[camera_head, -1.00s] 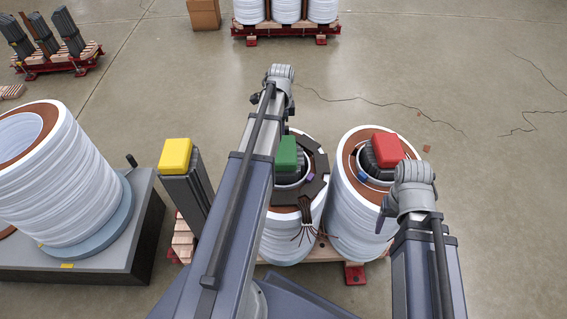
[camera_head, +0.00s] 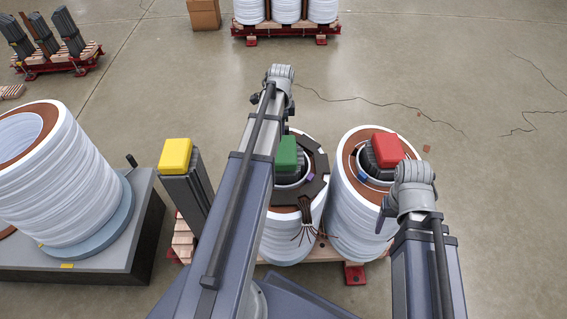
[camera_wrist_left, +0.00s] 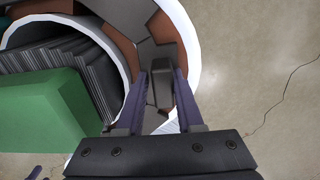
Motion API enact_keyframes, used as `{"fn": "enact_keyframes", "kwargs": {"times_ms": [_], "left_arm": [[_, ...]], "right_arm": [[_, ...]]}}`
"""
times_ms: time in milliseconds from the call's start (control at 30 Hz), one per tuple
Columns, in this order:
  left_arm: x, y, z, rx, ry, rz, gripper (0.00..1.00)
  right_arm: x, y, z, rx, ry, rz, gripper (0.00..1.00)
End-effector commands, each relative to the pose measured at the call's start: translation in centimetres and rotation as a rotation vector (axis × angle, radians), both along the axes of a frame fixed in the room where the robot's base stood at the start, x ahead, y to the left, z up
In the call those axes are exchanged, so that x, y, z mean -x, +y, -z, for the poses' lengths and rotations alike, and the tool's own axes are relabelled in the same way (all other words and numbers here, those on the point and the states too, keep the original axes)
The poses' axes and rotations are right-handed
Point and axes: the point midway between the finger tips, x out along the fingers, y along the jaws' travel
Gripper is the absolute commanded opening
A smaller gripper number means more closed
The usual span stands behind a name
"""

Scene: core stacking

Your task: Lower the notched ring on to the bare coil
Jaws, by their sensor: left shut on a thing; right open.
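The notched ring (camera_head: 318,186) is dark grey and lies level at the top of the middle coil (camera_head: 292,245), around its green-capped core (camera_head: 287,155). Brown shows through its notches; I cannot tell whether it touches the coil. In the left wrist view, my left gripper (camera_wrist_left: 162,82) is shut on a dark upright block of the ring (camera_wrist_left: 160,48). My left arm hides part of ring and coil in the head view. The right coil (camera_head: 362,215) has a bare brown top and a red-capped core (camera_head: 387,150). My right gripper (camera_head: 381,222) is open in front of that coil.
A bundle of brown leads (camera_head: 307,208) hangs at the middle coil's front. A yellow-capped core (camera_head: 175,156) stands to the left. A tilted white coil (camera_head: 70,185) rests on a grey stand (camera_head: 145,225). Floor to the right is clear.

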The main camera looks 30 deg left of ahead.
Motion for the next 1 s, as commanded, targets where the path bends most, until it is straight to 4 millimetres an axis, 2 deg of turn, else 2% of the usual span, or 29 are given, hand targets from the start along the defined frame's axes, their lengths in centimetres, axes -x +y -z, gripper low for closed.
{"fn": "enact_keyframes", "kwargs": {"times_ms": [267, 1000], "left_arm": [[0.0, 0.0, -0.3, -0.001, -0.001, 0.000, 0.00], [0.0, 0.0, -3.1, 0.000, 0.000, 0.000, 0.00]], "right_arm": [[0.0, 0.0, -0.3, 0.000, 0.000, 0.000, 0.64], [0.0, 0.0, -3.1, 0.000, 0.000, 0.000, 0.64]]}}
